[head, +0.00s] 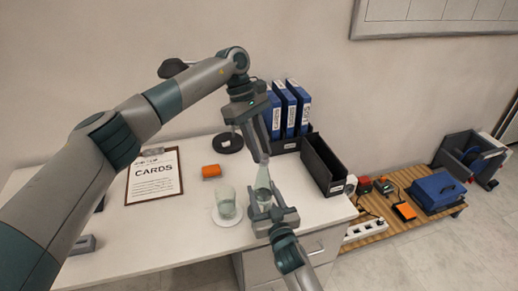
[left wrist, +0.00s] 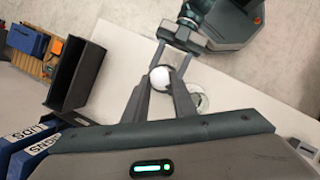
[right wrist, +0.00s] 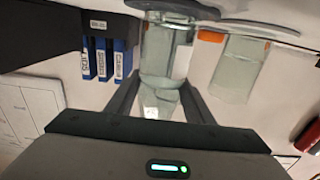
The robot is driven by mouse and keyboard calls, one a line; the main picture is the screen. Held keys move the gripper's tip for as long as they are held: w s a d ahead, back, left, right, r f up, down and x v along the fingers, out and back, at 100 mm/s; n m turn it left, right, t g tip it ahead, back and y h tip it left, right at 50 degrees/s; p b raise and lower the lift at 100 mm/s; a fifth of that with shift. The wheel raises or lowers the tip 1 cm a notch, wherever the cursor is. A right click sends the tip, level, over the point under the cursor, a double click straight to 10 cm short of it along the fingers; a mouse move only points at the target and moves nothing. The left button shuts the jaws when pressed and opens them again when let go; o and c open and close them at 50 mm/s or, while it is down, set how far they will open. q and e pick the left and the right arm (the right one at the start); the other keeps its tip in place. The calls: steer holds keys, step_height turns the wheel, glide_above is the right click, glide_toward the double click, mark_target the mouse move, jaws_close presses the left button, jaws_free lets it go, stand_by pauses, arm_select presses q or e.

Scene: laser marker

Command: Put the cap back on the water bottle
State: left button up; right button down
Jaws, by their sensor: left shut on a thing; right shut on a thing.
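The clear water bottle (head: 263,182) stands upright near the table's front edge. My right gripper (head: 264,198) is shut on its sides; the bottle also shows in the right wrist view (right wrist: 160,62). My left gripper (head: 264,158) points down from above, directly over the bottle's top. In the left wrist view it is shut on the round white cap (left wrist: 161,78). The cap is mostly hidden by the fingers in the head view, so I cannot tell whether it touches the bottle's neck.
A drinking glass (head: 227,202) on a white saucer (head: 226,220) stands close left of the bottle. A black bin (head: 323,164) and blue binders (head: 290,108) stand behind and right.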

arm_select(q)
steer(key=m, duration=0.2)
steer(key=m+g+y, duration=0.1)
steer(key=m, duration=0.1)
steer(key=m+y, duration=0.1)
steer(key=shift+w+d+m, duration=0.25)
steer(key=shift+d+m, duration=0.05)
steer(key=shift+m, duration=0.1)
steer(key=m+y, duration=0.1)
steer(key=m, duration=0.3)
steer(key=shift+d+m+g+y, duration=0.2)
steer(key=shift+m+g+y, duration=0.1)
steer(key=shift+m+y, duration=0.1)
steer(key=o, duration=1)
steer(key=shift+r, duration=2.25)
steer(key=shift+n, duration=0.3)
steer(key=shift+c, duration=0.4)
